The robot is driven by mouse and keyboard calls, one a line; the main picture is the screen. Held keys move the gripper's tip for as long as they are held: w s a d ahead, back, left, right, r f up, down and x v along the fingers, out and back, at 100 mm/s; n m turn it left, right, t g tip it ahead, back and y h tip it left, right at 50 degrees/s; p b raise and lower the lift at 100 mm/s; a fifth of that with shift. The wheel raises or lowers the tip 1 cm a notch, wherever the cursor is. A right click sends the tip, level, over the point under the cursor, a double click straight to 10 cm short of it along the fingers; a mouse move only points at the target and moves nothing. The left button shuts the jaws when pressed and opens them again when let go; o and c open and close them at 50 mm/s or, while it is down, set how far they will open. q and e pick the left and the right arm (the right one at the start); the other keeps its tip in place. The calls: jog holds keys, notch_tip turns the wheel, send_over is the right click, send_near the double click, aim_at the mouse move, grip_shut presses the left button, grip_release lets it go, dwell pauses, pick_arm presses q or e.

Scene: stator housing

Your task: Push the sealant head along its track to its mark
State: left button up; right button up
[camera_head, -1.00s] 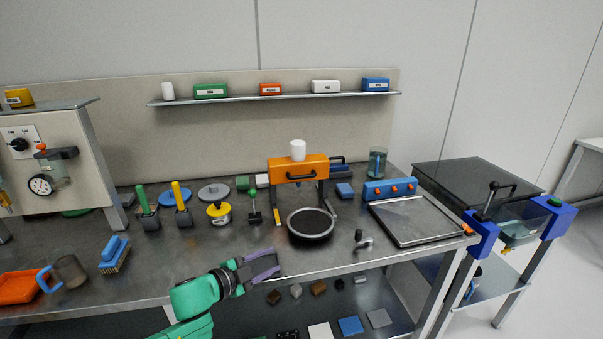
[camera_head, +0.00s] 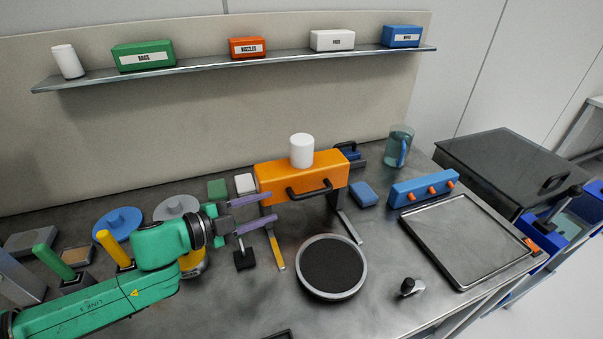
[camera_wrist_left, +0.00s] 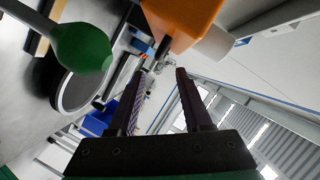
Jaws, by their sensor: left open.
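The orange block (camera_head: 300,182) with a black handle (camera_head: 310,190) on its front and a white cylinder (camera_head: 302,150) on top looks like the sealant head. It is raised above the bench, over a round black plate (camera_head: 331,268). My left gripper (camera_head: 268,209) is open and empty, just left of the block's lower left front; I cannot tell whether they touch. In the left wrist view the block (camera_wrist_left: 180,18) is beyond the open fingers (camera_wrist_left: 158,98), at the top. A yellow strip (camera_head: 275,248) lies at the left support. I cannot identify the mark.
A green ball knob (camera_wrist_left: 80,48) is close to the left wrist camera. A dark-based tool (camera_head: 244,257) stands below my gripper. A blue block (camera_head: 363,194), a metal tray (camera_head: 465,240) and a small black knob (camera_head: 408,287) are to the right.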

aim_at(308, 196)
pick_arm(q)
jog(key=p+x, duration=0.1)
jog(key=x, duration=0.3)
jog(key=p+x, duration=0.1)
jog(key=x, duration=0.3)
jog(key=s+d+p+x, duration=0.1)
jog(key=x, duration=0.4)
jog(key=shift+r, duration=0.35)
jog(key=shift+w+d+f, duration=0.1)
jog(key=shift+w+d, duration=0.1)
jog(key=shift+d, duration=0.3)
jog(key=shift+a, duration=0.1)
jog(key=c, duration=0.4)
grip_shut()
pick_arm(e)
jog(key=s+r, duration=0.1)
jog(key=r, duration=0.2)
jog(key=shift+s+d, duration=0.15)
jog(key=shift+s, duration=0.25)
jog(key=shift+d, duration=0.25)
